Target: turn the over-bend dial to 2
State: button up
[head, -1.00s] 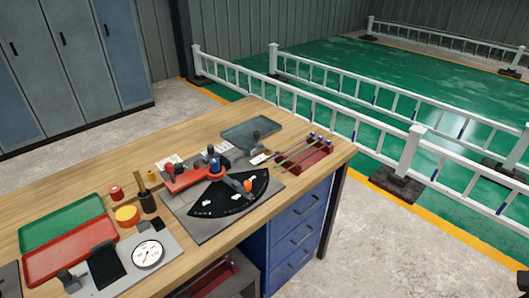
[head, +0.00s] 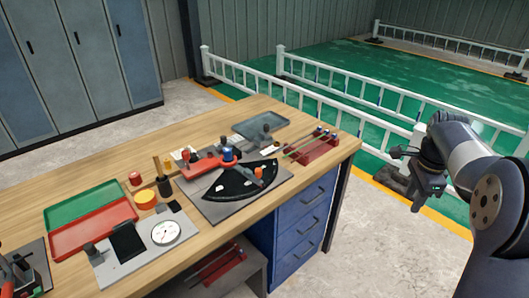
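A bending device stands on the wooden workbench (head: 95,186), with a red arm (head: 203,165), a blue-topped post (head: 227,155) and a black fan-shaped scale (head: 232,184) with pale marks. An orange knob (head: 259,173) sits over the scale. A round white dial (head: 166,232) with a dark needle lies on a grey plate at the front left. I cannot tell which of these is the over-bend dial, and its numbers are too small to read. My gripper (head: 425,194) hangs at the right, beyond the bench's right end and apart from everything on it. Whether its fingers are open is unclear.
A green tray (head: 80,205) and a red tray (head: 93,228) lie on the left of the bench. A red rack (head: 315,150) with rods stands at its right end. Blue drawers (head: 303,220) are below.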

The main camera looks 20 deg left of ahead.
aim_at(193, 159)
jog(key=j+u, duration=0.1)
jog(key=u, duration=0.3)
jog(key=i+u, duration=0.15)
jog(key=u, duration=0.3)
jog(key=i+u, duration=0.1)
jog(key=u, duration=0.3)
jog(key=i+j+u, duration=0.1)
jog(key=u, duration=0.35)
jog(key=i+l, duration=0.1)
jog(key=i, duration=0.35)
jog(key=i+l, duration=0.15)
jog(key=i, duration=0.35)
